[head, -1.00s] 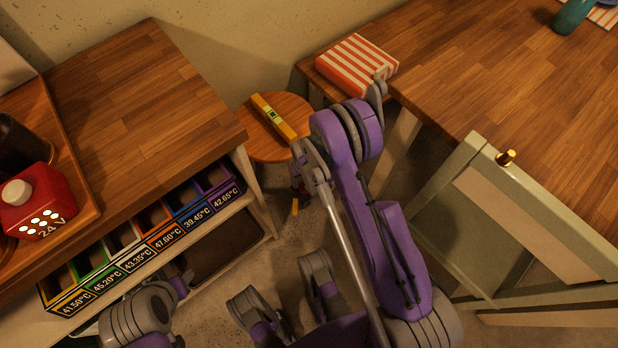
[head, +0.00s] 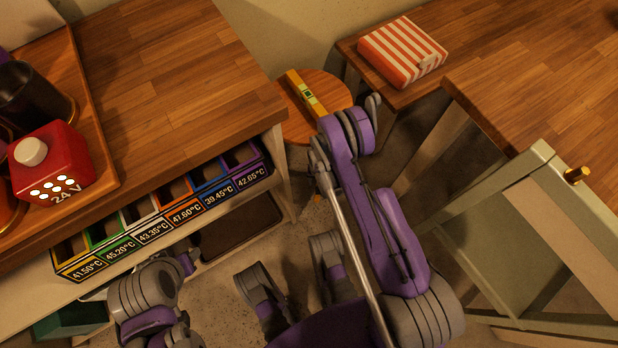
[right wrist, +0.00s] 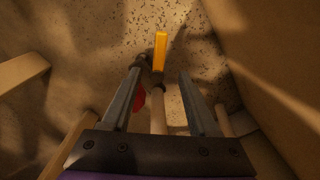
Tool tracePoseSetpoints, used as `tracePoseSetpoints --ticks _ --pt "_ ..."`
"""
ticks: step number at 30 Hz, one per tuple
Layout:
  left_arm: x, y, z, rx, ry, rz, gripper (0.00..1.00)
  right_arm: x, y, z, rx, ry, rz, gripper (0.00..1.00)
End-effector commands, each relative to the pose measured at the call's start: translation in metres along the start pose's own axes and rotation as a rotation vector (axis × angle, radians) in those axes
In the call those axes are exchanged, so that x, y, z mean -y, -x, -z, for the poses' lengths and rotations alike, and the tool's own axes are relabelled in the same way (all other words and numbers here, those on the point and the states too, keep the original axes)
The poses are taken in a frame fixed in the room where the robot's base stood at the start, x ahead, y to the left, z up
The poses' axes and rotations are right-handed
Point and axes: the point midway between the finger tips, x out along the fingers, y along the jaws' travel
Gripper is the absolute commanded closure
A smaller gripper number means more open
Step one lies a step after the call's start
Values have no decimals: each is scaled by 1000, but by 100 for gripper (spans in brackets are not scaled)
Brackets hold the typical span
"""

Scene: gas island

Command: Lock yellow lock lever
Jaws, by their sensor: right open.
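The yellow lock lever (right wrist: 161,50) shows in the right wrist view as a short yellow bar. It stands beyond the fingertips, near the end of a pale pipe between the fingers. A dark fitting and a red part (right wrist: 139,97) are beside the pipe. In the head view only a small orange-yellow bit (head: 317,198) shows low beside the stool, mostly hidden by my right arm. My right gripper (right wrist: 159,72) is open, its fingers on either side of the pipe; I cannot tell if they touch it. My left gripper does not show; only part of the left arm is at lower left.
A round stool (head: 330,91) carries a yellow spirit level (head: 303,95). A wooden counter (head: 175,60) with labelled bins stands left, holding a red 24 V box (head: 60,165). A striped box (head: 403,50) and a table (head: 535,75) are right, with a greenish frame (head: 490,190) in front.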

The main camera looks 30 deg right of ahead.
Motion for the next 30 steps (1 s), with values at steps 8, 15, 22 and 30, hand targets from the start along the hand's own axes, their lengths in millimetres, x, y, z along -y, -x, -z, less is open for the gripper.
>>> tracePoseSetpoints --ticks 8,15,22,30 --pt "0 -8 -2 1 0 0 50 -2 -35 -2 4 -23 -2 40" --pt "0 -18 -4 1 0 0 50 -2 -81 -2 3 -21 -2 40" --pt "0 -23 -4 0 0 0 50 -2 -110 -2 3 -21 -2 40" --pt "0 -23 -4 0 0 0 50 -2 -116 -3 4 -20 -2 40"
